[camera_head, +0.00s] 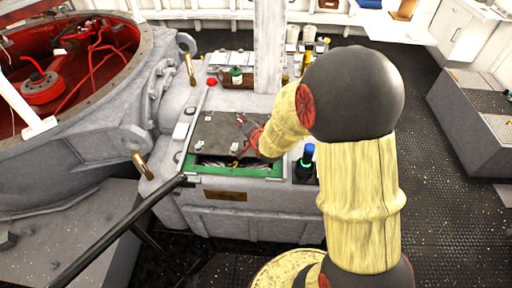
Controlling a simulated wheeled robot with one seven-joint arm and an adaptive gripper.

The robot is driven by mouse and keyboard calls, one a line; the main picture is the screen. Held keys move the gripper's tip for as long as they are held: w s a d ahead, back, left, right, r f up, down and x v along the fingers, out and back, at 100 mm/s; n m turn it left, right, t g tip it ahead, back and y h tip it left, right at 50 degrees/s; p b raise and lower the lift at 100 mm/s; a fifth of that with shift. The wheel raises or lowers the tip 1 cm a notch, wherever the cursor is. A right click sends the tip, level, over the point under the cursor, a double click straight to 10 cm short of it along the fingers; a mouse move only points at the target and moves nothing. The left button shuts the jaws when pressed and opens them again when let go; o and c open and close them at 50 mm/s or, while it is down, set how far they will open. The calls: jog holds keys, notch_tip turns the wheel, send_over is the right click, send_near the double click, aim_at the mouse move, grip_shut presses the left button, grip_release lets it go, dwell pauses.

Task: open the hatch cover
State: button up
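The hatch cover (222,131) is a dark grey, flat plate on top of a grey metal housing. It lies over an opening with a green rim (236,171) along its front edge. A gap shows at the front, with some parts inside. Light metal fittings sit near its front corners. My gripper (243,122), red and grey, is at the right part of the cover, close above or touching it; I cannot tell which. My arm hides part of the gripper and the cover's right edge. Whether the fingers hold anything is too small to tell.
A large round grey structure with a red interior (42,91) stands at the left. A pale post (268,45) rises behind the cover. A blue-topped cylinder (308,155) stands right of the opening. A dark rail (120,225) crosses the lower left.

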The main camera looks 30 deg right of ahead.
jog(key=s+d+f+m+t+b, duration=0.1)
jog(key=d+f+m, duration=0.15)
jog(key=f, duration=0.35)
jog(key=s+d+f+m+t+h+b, duration=0.1)
jog(key=f+m+t, duration=0.15)
jog(key=f, duration=0.35)
jog(key=s+d+f+m+b, duration=0.1)
jog(key=f+m, duration=0.2)
jog(key=f, duration=0.2)
jog(key=shift+t, duration=0.25)
jog(key=shift+b+x, duration=0.9)
jog(key=shift+x, duration=3.15)
jog(key=shift+f, duration=0.15)
jog(key=shift+c, duration=1)
grip_shut()
jog(key=shift+f, duration=0.1)
